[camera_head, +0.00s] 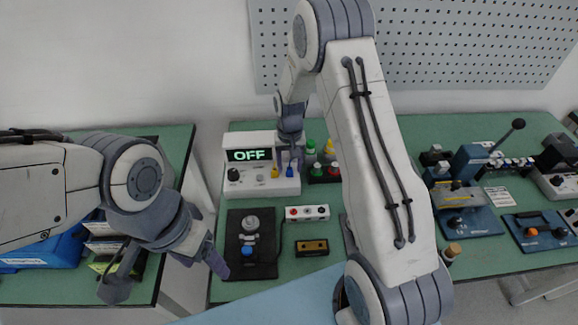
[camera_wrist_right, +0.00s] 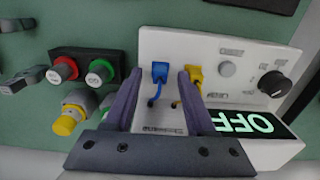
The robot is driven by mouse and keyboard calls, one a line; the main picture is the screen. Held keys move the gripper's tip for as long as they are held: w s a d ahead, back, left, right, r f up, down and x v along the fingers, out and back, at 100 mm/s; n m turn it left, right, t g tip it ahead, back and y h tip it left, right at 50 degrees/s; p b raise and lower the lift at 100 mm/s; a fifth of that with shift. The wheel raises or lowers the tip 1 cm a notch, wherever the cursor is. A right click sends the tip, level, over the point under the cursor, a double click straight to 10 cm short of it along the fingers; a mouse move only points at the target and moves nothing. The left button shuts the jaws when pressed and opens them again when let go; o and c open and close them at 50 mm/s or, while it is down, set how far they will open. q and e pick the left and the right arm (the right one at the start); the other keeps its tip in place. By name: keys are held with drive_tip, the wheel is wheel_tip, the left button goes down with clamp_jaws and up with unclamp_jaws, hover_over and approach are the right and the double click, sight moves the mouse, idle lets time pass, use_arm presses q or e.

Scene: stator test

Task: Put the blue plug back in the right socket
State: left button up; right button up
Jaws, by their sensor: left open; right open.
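The white tester (camera_head: 262,184) with a green OFF display stands at the back of the bench. The blue plug (camera_wrist_right: 159,71) with its short blue cable is at the tester's panel, beside the yellow plug (camera_wrist_right: 195,73). Both also show in the head view, blue (camera_head: 290,171) to the right of yellow (camera_head: 275,172). My right gripper (camera_wrist_right: 161,74) is open, its fingers either side of the blue plug, with no clear contact. I cannot tell how deep the plug sits. My left gripper (camera_head: 166,276) is open and empty at the lower left.
A black plate (camera_head: 237,262), a white strip (camera_head: 307,212) and a small brass-topped block (camera_head: 312,247) lie in front of the tester.

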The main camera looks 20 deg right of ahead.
wheel_tip(320, 180, up, 10)
drive_tip(key=b, duration=0.1)
idle(0.9)
drive_tip(key=s+a+r+n, duration=0.5)
drive_tip(key=s+a+r, duration=0.2)
drive_tip(key=s+a, duration=0.55)
drive_tip(key=s+a+n, duration=0.1)
drive_tip(key=s+n, duration=0.1)
drive_tip(key=s, duration=0.7)
drive_tip(key=s+a+r+n+y, duration=0.1)
drive_tip(key=s+a+n, duration=0.1)
drive_tip(key=s, duration=0.6)
drive_tip(key=shift+s+a+n, duration=0.2)
drive_tip(key=shift+s+n, duration=0.2)
drive_tip(key=shift+n, duration=0.4)
